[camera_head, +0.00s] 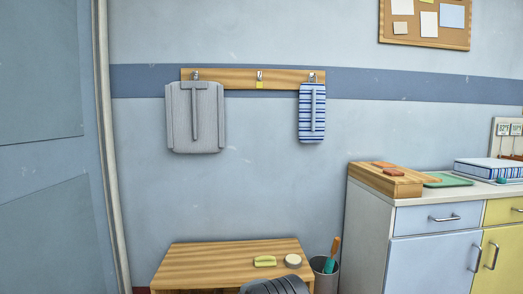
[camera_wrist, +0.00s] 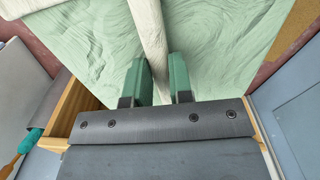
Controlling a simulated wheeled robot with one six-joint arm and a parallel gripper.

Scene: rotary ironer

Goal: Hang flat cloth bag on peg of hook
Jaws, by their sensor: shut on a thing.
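The cloth bag (camera_wrist: 90,45) is pale green with a swirled pattern and a cream strap (camera_wrist: 150,30). In the wrist view it spreads out beyond my gripper (camera_wrist: 160,85), whose green fingers are shut on the strap. I cannot tell whether the bag rests on anything, and it does not show in the head view. The wooden hook rail (camera_head: 222,76) is on the wall. Its middle peg (camera_head: 260,74) is bare, with a yellow tag (camera_head: 260,85) below it. My fingers do not show in the head view.
A grey bag (camera_head: 208,130) hangs on the left peg and a blue-striped one (camera_head: 304,125) on the right. A wooden bench (camera_head: 205,258) below bears a yellow-green item (camera_head: 265,261) and a round one (camera_head: 293,261). A bin (camera_head: 325,282) and cabinet (camera_head: 365,230) stand right.

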